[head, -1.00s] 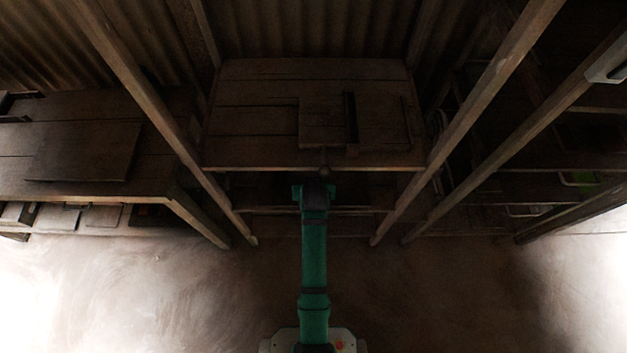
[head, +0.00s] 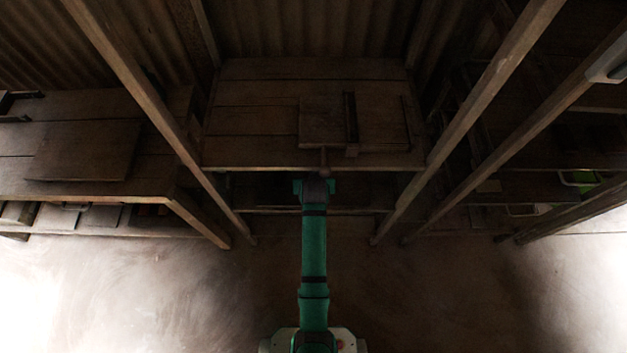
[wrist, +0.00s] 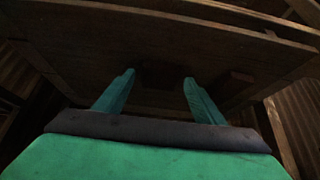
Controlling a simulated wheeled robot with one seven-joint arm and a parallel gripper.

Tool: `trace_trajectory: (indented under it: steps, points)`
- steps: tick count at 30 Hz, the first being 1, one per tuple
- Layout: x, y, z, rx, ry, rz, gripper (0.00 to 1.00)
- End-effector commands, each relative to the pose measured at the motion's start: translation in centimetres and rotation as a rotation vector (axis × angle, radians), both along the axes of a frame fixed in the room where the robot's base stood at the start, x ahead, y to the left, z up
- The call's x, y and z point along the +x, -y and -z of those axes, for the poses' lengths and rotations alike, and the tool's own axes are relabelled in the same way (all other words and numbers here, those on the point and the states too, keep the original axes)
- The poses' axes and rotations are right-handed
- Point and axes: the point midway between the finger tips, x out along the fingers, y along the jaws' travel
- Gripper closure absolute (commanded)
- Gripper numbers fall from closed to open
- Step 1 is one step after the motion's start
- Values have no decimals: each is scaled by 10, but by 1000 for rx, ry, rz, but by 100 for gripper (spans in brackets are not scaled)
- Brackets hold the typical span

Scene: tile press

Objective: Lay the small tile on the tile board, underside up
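My gripper (head: 314,186) is at the front edge of the middle bench in the head view, low and seen from above. In the wrist view its two teal fingers (wrist: 158,76) stand apart, with nothing clearly held between them. A dark block-like patch lies beyond the fingertips, too dim to name. A flat wooden board (head: 85,150) lies on the left bench; I cannot tell whether it is the tile board. I cannot make out the small tile or which side of it faces up.
The middle bench (head: 250,120) carries a flat wooden plate (head: 321,121) with a dark upright bar (head: 351,118) beside it. A short rod (head: 323,158) juts out at its front. Slanting wooden posts (head: 140,95) flank the bench. Open floor (head: 180,290) lies in front.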

Motion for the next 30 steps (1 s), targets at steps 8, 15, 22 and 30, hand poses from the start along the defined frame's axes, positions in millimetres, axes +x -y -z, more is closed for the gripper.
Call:
trace_trajectory:
  steps: [8, 15, 22, 30]
  points:
    - [-6, 0, -11, 0, 1, 0, 36]
    - [-30, 0, -49, 0, 2, 0, 36]
    - [-52, 1, -84, 0, 1, 0, 36]
    - [-66, 1, -102, 0, 2, 0, 36]
